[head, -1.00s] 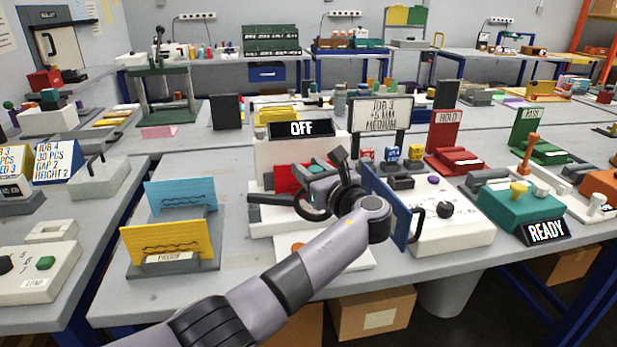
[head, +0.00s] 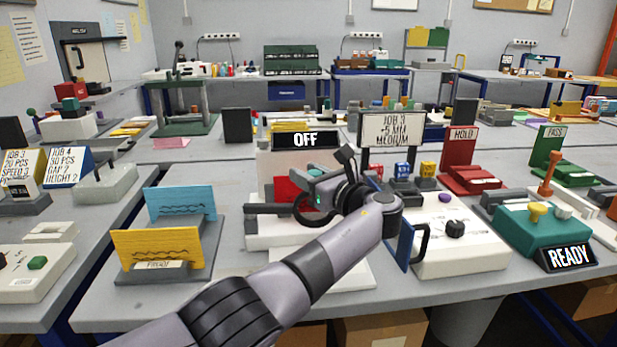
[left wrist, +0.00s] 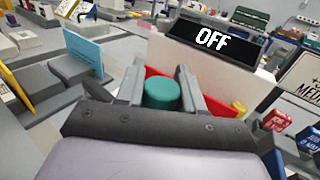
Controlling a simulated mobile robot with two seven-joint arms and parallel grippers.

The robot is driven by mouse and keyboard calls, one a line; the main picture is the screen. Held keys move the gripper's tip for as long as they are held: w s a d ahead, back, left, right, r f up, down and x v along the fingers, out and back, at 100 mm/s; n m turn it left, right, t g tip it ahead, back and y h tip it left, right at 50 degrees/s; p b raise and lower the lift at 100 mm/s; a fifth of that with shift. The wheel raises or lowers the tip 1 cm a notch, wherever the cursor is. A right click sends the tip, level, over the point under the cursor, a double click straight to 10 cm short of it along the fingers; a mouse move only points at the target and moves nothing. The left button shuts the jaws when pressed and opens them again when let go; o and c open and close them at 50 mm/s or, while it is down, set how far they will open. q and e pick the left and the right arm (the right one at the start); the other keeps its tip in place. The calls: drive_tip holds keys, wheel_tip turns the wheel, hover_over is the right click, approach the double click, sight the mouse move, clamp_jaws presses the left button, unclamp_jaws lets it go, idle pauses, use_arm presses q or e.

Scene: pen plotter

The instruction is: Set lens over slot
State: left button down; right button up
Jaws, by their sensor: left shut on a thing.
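My left gripper (head: 312,184) is over the red part (head: 287,190) of the white machine under the OFF sign (head: 305,140). In the left wrist view a teal cylinder (left wrist: 161,94) stands between its two fingers, and the gripper is shut on it. Red walls (left wrist: 212,101) show around and behind the fingers. I cannot tell whether the teal cylinder belongs to the lens, and neither the lens nor the slot can be made out for certain. My arm and gripper hide much of the machine's front. My right gripper is not in view.
A blue panel with a black handle (head: 421,243) stands right of my arm, beside a white dial box (head: 460,240). Blue and yellow cards (head: 157,250) stand in a holder at left. A teal READY box (head: 530,232) is at right.

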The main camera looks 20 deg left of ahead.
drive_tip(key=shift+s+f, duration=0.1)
use_arm(q)
drive_tip(key=c, duration=0.8)
unclamp_jaws()
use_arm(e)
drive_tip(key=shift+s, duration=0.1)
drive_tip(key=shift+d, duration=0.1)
